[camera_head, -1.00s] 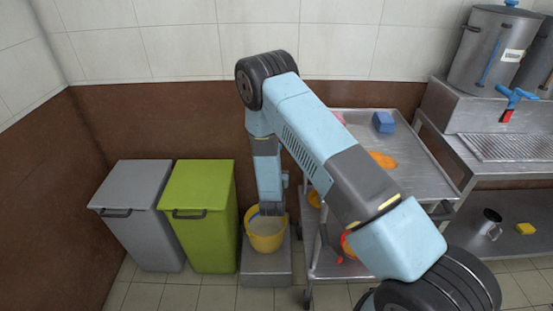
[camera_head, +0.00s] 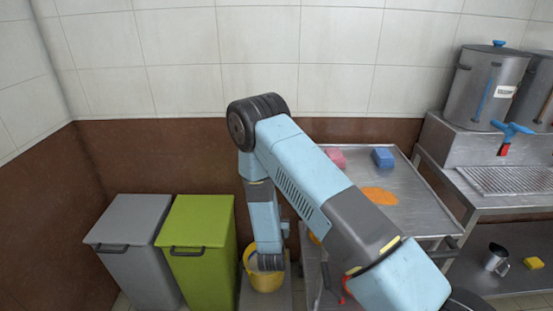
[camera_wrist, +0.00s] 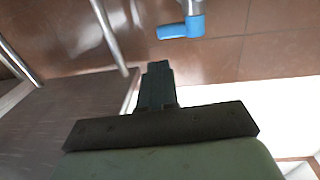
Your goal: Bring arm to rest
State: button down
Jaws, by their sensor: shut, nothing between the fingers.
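My arm reaches from the lower right of the head view up to its elbow and then down toward a yellow bucket (camera_head: 266,279). The wrist end hangs over or in front of the bucket's opening. My gripper's fingers are hidden in the head view. In the wrist view my gripper (camera_wrist: 157,82) is shut with nothing between its fingers. A metal piece with a blue tip (camera_wrist: 182,28) shows above the fingers there, apart from them.
A grey bin (camera_head: 133,250) and a green bin (camera_head: 200,245) stand left of the bucket. A steel trolley (camera_head: 415,205) at right bears a pink sponge (camera_head: 336,158), a blue sponge (camera_head: 383,158) and an orange patch (camera_head: 380,196). Stockpots (camera_head: 485,90) stand farther right.

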jog(key=w+d+r+m+g+y, duration=0.1)
jog(key=w+r+g, duration=0.15)
jog(key=r, duration=0.55)
jog(key=w+d+r+m+g, duration=0.1)
jog(key=w+d+r, duration=0.1)
jog(key=w+r, duration=0.35)
jog(key=s+d+r+n+g+y, duration=0.1)
jog(key=s+d+r+g, duration=0.2)
jog(key=r, duration=0.6)
jog(key=s+d+r+y, duration=0.15)
jog(key=s+r, duration=0.25)
jog(key=r, duration=0.4)
jog(key=s+d+r+n+g, duration=0.1)
jog(key=s+d+r+g, duration=0.1)
jog(key=s+d+r, duration=0.35)
jog(key=s+d+r+n+g, duration=0.1)
jog(key=s+d+r, duration=0.2)
jog(key=s+r, duration=0.5)
jog(key=s+d+g+h, duration=0.1)
jog(key=s+d, duration=0.2)
jog(key=s, duration=0.7)
jog(key=s+d+r+g+h, duration=0.1)
jog(key=s+d+g, duration=0.1)
jog(key=s, duration=0.9)
jog(key=shift+s+d, duration=0.2)
jog(key=shift+d, duration=0.7)
jog(key=shift+s, duration=0.1)
